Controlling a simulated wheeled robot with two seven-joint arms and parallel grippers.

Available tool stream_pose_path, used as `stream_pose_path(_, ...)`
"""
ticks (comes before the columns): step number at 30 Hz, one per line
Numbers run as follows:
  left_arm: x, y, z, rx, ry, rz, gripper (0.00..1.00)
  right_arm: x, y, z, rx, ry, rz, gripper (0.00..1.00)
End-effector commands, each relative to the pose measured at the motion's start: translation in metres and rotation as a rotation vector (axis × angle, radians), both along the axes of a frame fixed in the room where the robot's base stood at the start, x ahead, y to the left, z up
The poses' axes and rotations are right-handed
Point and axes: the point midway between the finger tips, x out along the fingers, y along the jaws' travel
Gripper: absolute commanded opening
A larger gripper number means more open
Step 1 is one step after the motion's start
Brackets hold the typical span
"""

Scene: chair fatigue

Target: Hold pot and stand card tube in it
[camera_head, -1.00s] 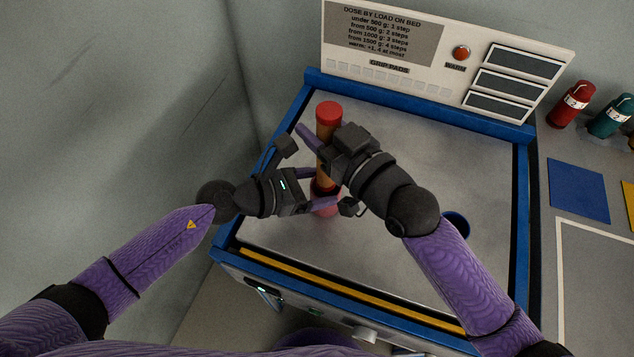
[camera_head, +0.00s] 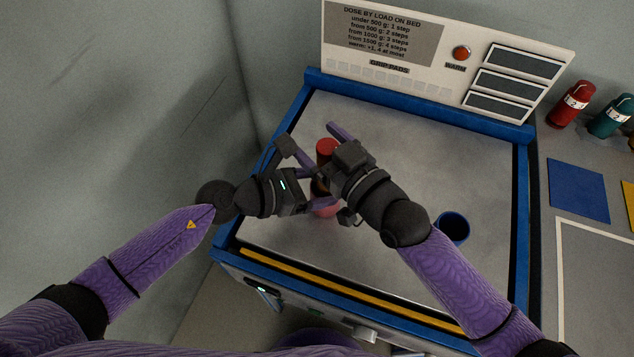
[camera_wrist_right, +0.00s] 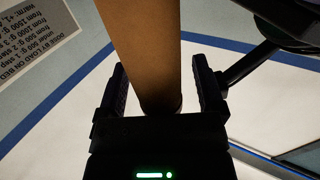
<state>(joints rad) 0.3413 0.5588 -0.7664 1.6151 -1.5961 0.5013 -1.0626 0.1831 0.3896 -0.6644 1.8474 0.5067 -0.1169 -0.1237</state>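The card tube (camera_head: 326,147), brown with a red top, stands about upright over the pink pot (camera_head: 326,210), its lower end apparently inside the pot. In the right wrist view the brown tube (camera_wrist_right: 145,50) runs between my right fingers with a gap on each side. My right gripper (camera_head: 330,150) is open around the tube. My left gripper (camera_head: 312,188) has its fingers on either side of the pot and appears shut on it. My arms hide much of the tube and the pot's rim.
The pot is on a grey bed with a blue rim (camera_head: 522,200). A panel (camera_head: 448,45) rises at the back. Red (camera_head: 571,104) and teal (camera_head: 611,115) bottles stand at right. The bed's back right is clear.

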Motion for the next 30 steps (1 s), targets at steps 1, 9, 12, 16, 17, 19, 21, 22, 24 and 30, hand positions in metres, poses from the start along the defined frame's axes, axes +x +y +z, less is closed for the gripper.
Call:
stream_pose_path(1,0.0,0.0,0.0,0.0,0.0,0.0,0.17,0.0,0.0,0.0,0.0,0.0,0.0,0.89)
stream_pose_path(9,0.0,0.0,0.0,0.0,0.0,0.0,0.17,-0.007,-0.006,-0.001,-0.002,0.002,-0.001,0.89)
stream_pose_path(12,0.0,0.0,0.0,0.0,0.0,0.0,0.17,-0.025,-0.022,-0.002,-0.005,0.003,0.001,0.89)
stream_pose_path(16,0.0,0.0,0.0,0.0,0.0,0.0,0.17,-0.054,-0.048,-0.002,-0.005,0.005,0.001,0.89)
stream_pose_path(17,0.0,0.0,0.0,0.0,0.0,0.0,0.17,-0.059,-0.053,-0.003,-0.005,0.006,0.0,0.89)
stream_pose_path(19,0.0,0.0,0.0,0.0,0.0,0.0,0.17,-0.072,-0.063,-0.001,-0.004,0.004,0.002,0.89)
stream_pose_path(21,0.0,0.0,0.0,0.0,0.0,0.0,0.17,-0.08,-0.072,-0.002,-0.003,0.004,-0.001,0.89)
stream_pose_path(22,0.0,0.0,0.0,0.0,0.0,0.0,0.17,-0.083,-0.075,-0.002,-0.003,0.004,0.0,0.89)
stream_pose_path(24,0.0,0.0,0.0,-0.001,0.0,0.0,0.17,-0.088,-0.079,-0.001,-0.001,0.001,0.0,0.89)
stream_pose_path(30,0.0,0.0,0.0,-0.001,0.0,0.0,0.17,-0.09,-0.08,0.0,0.0,0.0,0.0,0.89)
